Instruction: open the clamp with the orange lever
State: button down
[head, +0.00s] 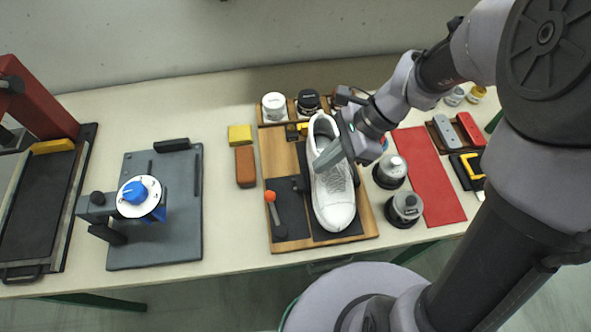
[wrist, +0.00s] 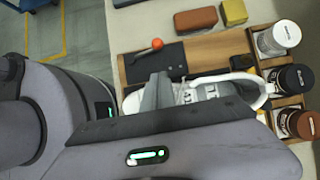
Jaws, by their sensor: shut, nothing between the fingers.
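The clamp's lever (head: 275,213) is a dark rod with an orange ball knob (head: 270,197). It sits on a dark plate at the front left of the wooden board (head: 263,160); the knob end points to the back. The orange knob (wrist: 157,43) and rod (wrist: 141,55) also show in the wrist view. A white shoe (head: 335,205) lies to the right of the lever. My gripper (head: 322,164) is shut and empty over the shoe, behind and to the right of the lever and apart from it. In the wrist view my gripper (wrist: 157,88) hides part of the shoe.
Several jars, including a white one (head: 274,106), stand along the board's back. A brown block (head: 245,166) and a yellow block (head: 240,134) lie left of the board. A fixture with a blue knob (head: 135,192) is farther left. Two grey canisters (head: 404,207) stand to the right.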

jog(key=b, duration=0.4)
send_near(275, 214)
jog(key=w, duration=0.1)
jog(key=w+f, duration=0.1)
jog(key=w, duration=0.1)
jog(key=shift+w+d+f, duration=0.2)
jog(key=shift+w+f, duration=0.15)
jog(key=shift+w, duration=0.05)
jog(key=a, duration=0.1)
jog(key=a+f+b, duration=0.1)
jog(key=a, duration=0.1)
jog(key=shift+s+a+f+b, duration=0.1)
jog(key=shift+s+f+b, duration=0.2)
jog(key=shift+s+b, duration=0.1)
jog(key=shift+a, duration=0.35)
